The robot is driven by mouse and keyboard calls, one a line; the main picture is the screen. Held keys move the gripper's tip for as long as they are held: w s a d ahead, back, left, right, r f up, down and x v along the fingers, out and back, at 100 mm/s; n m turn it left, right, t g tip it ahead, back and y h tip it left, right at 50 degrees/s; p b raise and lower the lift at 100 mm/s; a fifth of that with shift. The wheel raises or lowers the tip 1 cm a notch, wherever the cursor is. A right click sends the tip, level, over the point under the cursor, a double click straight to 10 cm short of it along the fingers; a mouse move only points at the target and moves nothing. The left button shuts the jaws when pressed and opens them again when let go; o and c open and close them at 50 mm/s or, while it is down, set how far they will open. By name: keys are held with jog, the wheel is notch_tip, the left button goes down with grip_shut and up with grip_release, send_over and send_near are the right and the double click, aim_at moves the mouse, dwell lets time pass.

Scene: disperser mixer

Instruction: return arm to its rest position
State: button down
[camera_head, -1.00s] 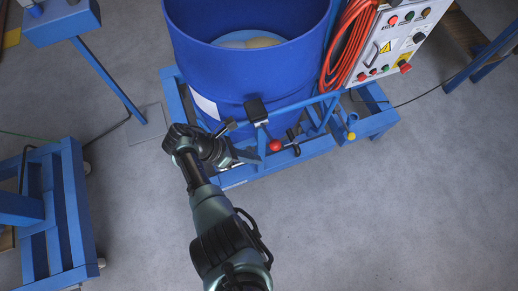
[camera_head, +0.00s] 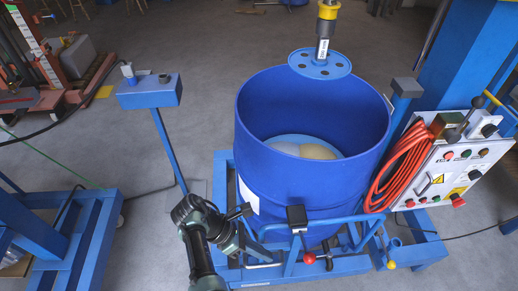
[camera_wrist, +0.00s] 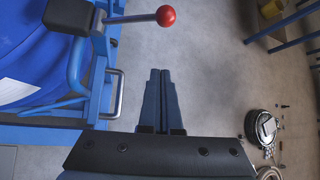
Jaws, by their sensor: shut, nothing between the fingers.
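My arm reaches up from the bottom of the head view, bending at a dark wrist beside the blue mixing drum (camera_head: 275,195). My gripper (camera_wrist: 156,72) shows in the wrist view with its two dark fingers together and nothing between them. It points over bare floor, just right of the drum's frame and a metal loop handle (camera_wrist: 118,95).
A control box (camera_head: 450,165) with an orange cable (camera_head: 398,165) is right of the drum. The mixing disc (camera_head: 320,65) hangs above the drum. A blue pedestal (camera_head: 150,92) and a blue wheeled frame (camera_head: 95,235) are at left.

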jog(key=w+a+r+m+t+y, duration=0.3)
jog(key=w+r+m+t, duration=0.15)
jog(key=w+r, duration=0.45)
jog(key=w+a+r+m+t+y, duration=0.35)
jog(key=w+r+t, duration=0.25)
jog(key=w+r, duration=0.35)
notch_tip(320, 180, up, 13)
jog(key=w+m+t, duration=0.2)
jog(key=w+t, duration=0.1)
jog(key=t, duration=0.1)
jog(key=s+d+r+m+t+y, duration=0.1)
jog(key=s+r+m+t, duration=0.25)
jog(key=r, duration=0.85)
jog(key=s+r+m+t+y, duration=0.15)
jog(key=s+r+t, duration=0.3)
jog(key=r, duration=0.75)
jog(key=s+d+r+m+t, duration=0.2)
jog(key=s+r+m+t, duration=0.2)
jog(key=s+r, duration=1.1)
jog(key=s+t, duration=0.2)
jog(key=t, duration=0.1)
jog(key=shift+d+r+m, duration=0.2)
jog(key=shift+d+m, duration=0.1)
jog(key=shift+d, duration=0.05)
